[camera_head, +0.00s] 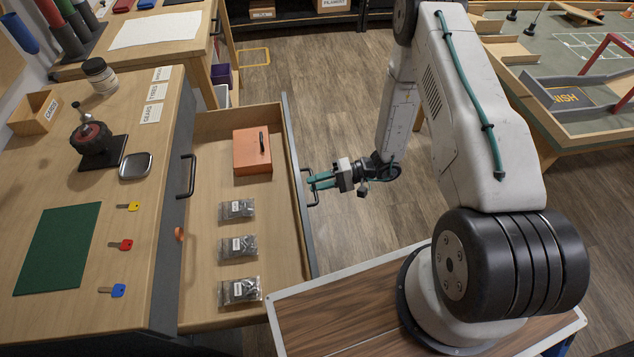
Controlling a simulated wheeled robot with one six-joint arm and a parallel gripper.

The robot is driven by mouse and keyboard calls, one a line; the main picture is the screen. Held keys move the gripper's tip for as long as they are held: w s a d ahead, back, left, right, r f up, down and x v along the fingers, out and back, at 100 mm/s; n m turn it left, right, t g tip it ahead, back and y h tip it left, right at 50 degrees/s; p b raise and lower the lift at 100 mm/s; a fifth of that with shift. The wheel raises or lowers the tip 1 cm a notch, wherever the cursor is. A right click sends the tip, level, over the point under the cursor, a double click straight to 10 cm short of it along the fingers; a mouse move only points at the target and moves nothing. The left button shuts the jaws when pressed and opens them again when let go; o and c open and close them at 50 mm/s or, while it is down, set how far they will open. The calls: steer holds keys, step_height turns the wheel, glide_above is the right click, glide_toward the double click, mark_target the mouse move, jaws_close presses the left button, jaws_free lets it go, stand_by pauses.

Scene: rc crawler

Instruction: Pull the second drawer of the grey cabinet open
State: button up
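The grey cabinet (172,215) with a wooden top stands at the left. Its top drawer is shut, with a dark handle (188,176) on the front. The drawer below it (205,307) is pulled far out, and its inside shows. Its grey front (300,215) faces right and carries a dark handle (312,201). My gripper (314,182), with teal fingers, is at this handle, and the fingertips overlap it in the view. I cannot tell whether the fingers are closed on the bar or only around it.
The open drawer holds an orange box (252,155) and several labelled bags (239,246). A walled track table (585,130) stands right. Wooden floor (300,75) is clear behind the drawer.

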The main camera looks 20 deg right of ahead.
steer(key=shift+d, duration=0.1)
steer(key=v, duration=0.7)
steer(key=shift+d, duration=0.3)
